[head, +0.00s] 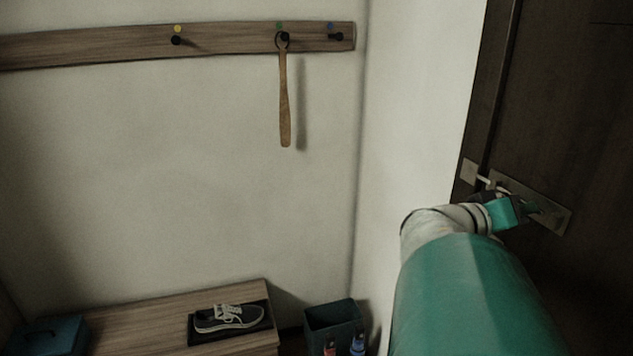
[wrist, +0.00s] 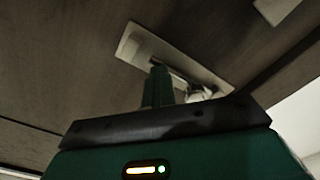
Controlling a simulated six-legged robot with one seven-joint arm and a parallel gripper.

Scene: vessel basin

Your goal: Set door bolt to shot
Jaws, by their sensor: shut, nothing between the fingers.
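The door bolt's pale metal plate (head: 556,217) is fixed aslant on the dark door at the right of the head view. A light rod (head: 487,181) shows at the plate's left end, close to a small pale keeper plate (head: 469,171). I cannot tell whether the rod enters the keeper. My gripper (head: 532,208) is shut and empty in front of the bolt plate and hides part of it. In the wrist view its closed fingers (wrist: 158,82) overlap the bolt plate (wrist: 145,45); contact is unclear. A pale bolt part (wrist: 205,95) shows right of the fingers.
A wooden peg rail (head: 230,42) with a hanging shoehorn (head: 284,100) is on the wall. A bench (head: 130,318) bears a shoe (head: 228,317) on a dark tray. A dark bin (head: 333,316) stands in the corner. Another pale plate (wrist: 276,9) shows in the wrist view.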

